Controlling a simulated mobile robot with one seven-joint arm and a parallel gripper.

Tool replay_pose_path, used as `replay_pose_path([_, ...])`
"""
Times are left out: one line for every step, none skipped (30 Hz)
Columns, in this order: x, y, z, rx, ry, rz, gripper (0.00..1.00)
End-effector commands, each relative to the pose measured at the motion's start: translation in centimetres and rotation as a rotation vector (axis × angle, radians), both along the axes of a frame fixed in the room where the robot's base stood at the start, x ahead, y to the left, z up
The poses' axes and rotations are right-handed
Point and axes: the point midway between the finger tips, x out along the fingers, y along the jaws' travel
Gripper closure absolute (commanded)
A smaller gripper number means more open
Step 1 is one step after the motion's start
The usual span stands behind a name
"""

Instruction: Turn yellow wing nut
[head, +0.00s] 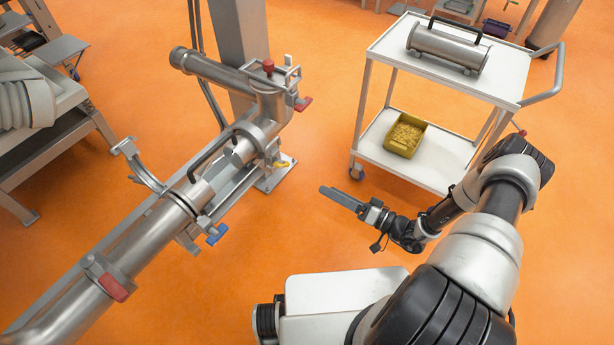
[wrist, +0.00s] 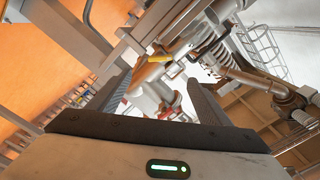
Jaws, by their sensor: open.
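The yellow wing nut (head: 281,164) is a small yellow piece on the lower right side of the steel pipe housing in the head view. In the wrist view a yellow piece (wrist: 160,58) shows between and beyond my fingers, near the picture's middle. My gripper (head: 343,198) is open and empty in the head view. It points left toward the machine and is clearly apart from the wing nut, to its right and nearer. In the wrist view the two dark fingers of my gripper (wrist: 155,92) stand wide apart.
A blue wing nut (head: 217,235) and red ones (head: 112,287) sit along the steel pipe machine (head: 150,230). A white trolley (head: 345,140) at the back right carries a steel cylinder (head: 447,47) and a yellow bin (head: 405,134). Orange floor between gripper and machine is clear.

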Motion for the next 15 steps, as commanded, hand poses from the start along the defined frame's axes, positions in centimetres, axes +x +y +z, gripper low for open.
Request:
replay_pose_path([0.1, 0.2, -0.2, 0.071, 0.09, 0.003, 0.28])
replay_pose_path([0.1, 0.2, -0.2, 0.125, 0.16, 0.003, 0.28])
replay_pose_path([0.2, 0.3, -0.2, 0.204, 0.261, 0.003, 0.28])
replay_pose_path([0.3, 0.3, -0.2, 0.265, 0.341, 0.002, 0.28])
replay_pose_path([0.4, 0.4, -0.2, 0.329, 0.422, 0.002, 0.28])
replay_pose_path([0.5, 0.5, -0.2, 0.413, 0.53, 0.004, 0.28])
replay_pose_path([0.5, 0.6, -0.2, 0.476, 0.61, 0.004, 0.28])
replay_pose_path([0.6, 0.7, -0.2, 0.539, 0.692, 0.003, 0.28])
replay_pose_path([0.7, 0.8, -0.2, 0.624, 0.801, 0.003, 0.28])
replay_pose_path([0.7, 0.8, -0.2, 0.687, 0.882, 0.003, 0.28])
replay_pose_path([0.8, 0.9, -0.2, 0.749, 0.962, 0.003, 0.28])
replay_pose_path([0.9, 1.0, -0.1, 0.832, 1.07, 0.003, 0.28])
replay_pose_path([1.0, 1.1, -0.2, 0.896, 1.152, 0.003, 0.28])
replay_pose_path([1.0, 1.1, -0.2, 0.958, 1.232, 0.003, 0.28])
replay_pose_path([1.1, 1.2, -0.2, 1.043, 1.34, 0.002, 0.28])
